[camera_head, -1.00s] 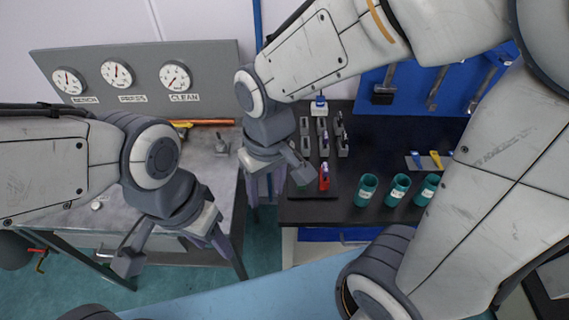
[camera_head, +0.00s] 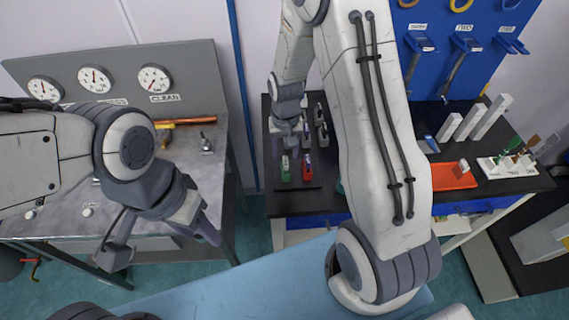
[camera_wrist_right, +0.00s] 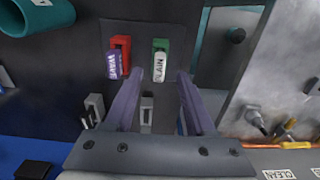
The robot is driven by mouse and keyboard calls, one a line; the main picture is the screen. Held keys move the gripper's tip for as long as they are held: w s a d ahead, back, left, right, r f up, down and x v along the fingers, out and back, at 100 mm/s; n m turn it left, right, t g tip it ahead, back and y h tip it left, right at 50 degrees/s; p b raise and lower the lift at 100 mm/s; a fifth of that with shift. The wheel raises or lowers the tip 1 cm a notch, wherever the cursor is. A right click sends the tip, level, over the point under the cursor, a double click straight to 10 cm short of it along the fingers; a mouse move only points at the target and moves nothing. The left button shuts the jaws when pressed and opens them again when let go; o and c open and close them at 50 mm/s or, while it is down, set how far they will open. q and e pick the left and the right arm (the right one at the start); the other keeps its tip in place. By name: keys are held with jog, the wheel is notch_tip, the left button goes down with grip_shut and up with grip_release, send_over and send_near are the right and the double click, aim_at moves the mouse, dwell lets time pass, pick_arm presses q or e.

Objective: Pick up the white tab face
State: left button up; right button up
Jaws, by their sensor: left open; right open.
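A green block (camera_wrist_right: 160,45) with a white lettered tab face (camera_wrist_right: 160,66) stands in the dark rack in the right wrist view. A red block (camera_wrist_right: 119,45) with a purple lettered tab (camera_wrist_right: 114,66) stands beside it. In the head view the green block (camera_head: 285,168) is left of the red block (camera_head: 308,167). My right gripper (camera_wrist_right: 159,77) is open and empty, its fingertips on either side of the line to the white tab; the remaining gap is unclear. My left gripper (camera_head: 163,243) is open and empty near the front edge of the grey bench.
Grey holders (camera_head: 321,125) stand behind the blocks, close to my right gripper. My right arm hides the middle of the dark table. A red tray (camera_head: 455,176) and a white rack (camera_head: 508,167) are at the right. The grey bench (camera_head: 60,220) is at the left.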

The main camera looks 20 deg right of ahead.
aim_at(286, 160)
notch_tip(286, 160, down, 3)
jog(key=shift+f+p, duration=0.15)
jog(key=shift+p, duration=0.55)
jog(key=shift+f, duration=0.7)
jog(key=shift+c, duration=0.3)
grip_shut()
jog(key=shift+r, duration=0.1)
